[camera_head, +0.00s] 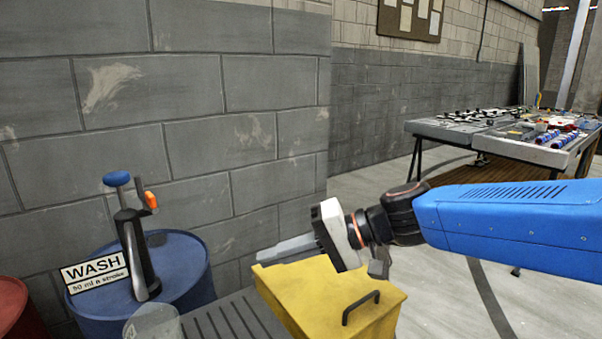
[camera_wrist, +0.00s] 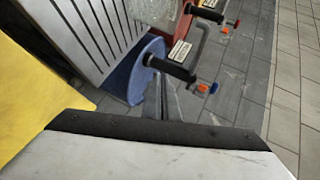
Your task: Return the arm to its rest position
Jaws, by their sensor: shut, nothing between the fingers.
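My blue arm (camera_head: 515,225) reaches in from the right side of the head view. It ends in my gripper (camera_head: 268,254), whose grey fingers point left above the yellow box (camera_head: 345,290). The fingers are shut and hold nothing. In the wrist view my fingers (camera_wrist: 163,98) point away from the pale housing towards the drum area. The fingertips are apart from the pump and the wall in the head view.
A blue drum (camera_head: 195,285) bears a hand pump (camera_head: 135,240) and a WASH sign (camera_head: 95,270). A red drum (camera_head: 12,305) stands left. A slatted grey surface (camera_head: 225,322) lies beside the yellow box. The block wall (camera_head: 240,130) is behind. A cluttered table (camera_head: 440,130) stands far right.

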